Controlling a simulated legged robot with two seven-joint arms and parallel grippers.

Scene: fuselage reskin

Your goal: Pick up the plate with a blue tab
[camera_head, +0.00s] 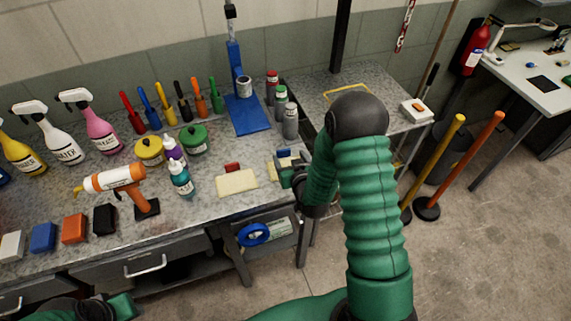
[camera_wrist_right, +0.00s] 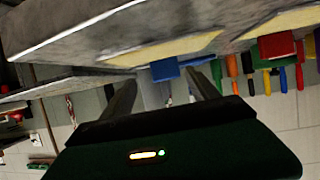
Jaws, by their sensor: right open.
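The plate with a blue tab is pale yellow and lies near the right end of the workbench. In the head view its blue tab (camera_head: 284,153) shows, and my right gripper (camera_head: 281,174) hides part of the plate. In the right wrist view the plate (camera_wrist_right: 190,47) lies ahead, with its blue tab (camera_wrist_right: 165,69) appearing between the fingers of my open, empty right gripper (camera_wrist_right: 162,88). Contact is not visible. Part of my left arm's end (camera_head: 118,306) shows at the lower left; its jaws are not clear.
A similar plate with a red tab (camera_head: 236,183) lies just left. Bottles, jars, a drill (camera_head: 120,184) and a blue stand (camera_head: 246,112) crowd the workbench (camera_head: 215,215). A second table (camera_head: 380,85) stands to the right, with a gap between them.

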